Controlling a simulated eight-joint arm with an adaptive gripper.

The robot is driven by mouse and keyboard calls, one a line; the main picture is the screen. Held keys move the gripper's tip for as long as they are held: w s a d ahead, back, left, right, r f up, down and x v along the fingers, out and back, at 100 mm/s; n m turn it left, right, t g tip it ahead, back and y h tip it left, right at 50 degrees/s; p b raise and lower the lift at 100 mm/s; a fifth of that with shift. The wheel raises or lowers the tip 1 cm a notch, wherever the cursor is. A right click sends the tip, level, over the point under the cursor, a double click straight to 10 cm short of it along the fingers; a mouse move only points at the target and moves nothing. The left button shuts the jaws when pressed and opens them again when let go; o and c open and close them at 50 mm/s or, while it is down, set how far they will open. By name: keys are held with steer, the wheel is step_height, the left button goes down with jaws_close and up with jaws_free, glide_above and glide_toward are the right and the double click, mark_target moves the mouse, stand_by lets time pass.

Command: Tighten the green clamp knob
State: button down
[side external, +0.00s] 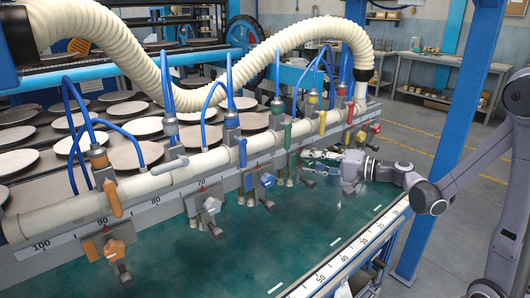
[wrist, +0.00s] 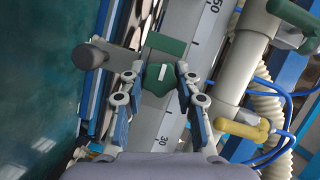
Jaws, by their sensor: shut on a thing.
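The green clamp knob (wrist: 157,79) is in the middle of the wrist view, with a pale line across its face. A green block (wrist: 168,46) sits beside it on the scale rail. My gripper (wrist: 158,83) has one blue-padded finger on each side of the knob and is shut on it. In the side external view my gripper (side external: 325,159) reaches in from the right to the rail; the knob is mostly hidden there by the fingers. A grey lever with a round end (wrist: 90,55) sticks out to the left of the knob.
A pale pipe (side external: 170,177) with coloured handles runs above the scale rail. A yellow handle (wrist: 240,129) is right of my gripper in the wrist view. Blue hoses (wrist: 275,135) lie beyond it. Orange (side external: 108,246) and blue (side external: 264,187) clamps sit along the rail.

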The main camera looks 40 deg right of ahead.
steer(key=shift+m, duration=0.3)
steer(key=c, duration=1)
jaws_free()
steer(key=shift+o, duration=0.2)
steer(key=v, duration=1.2)
steer(key=shift+f, duration=0.2)
steer(key=shift+a, duration=0.1)
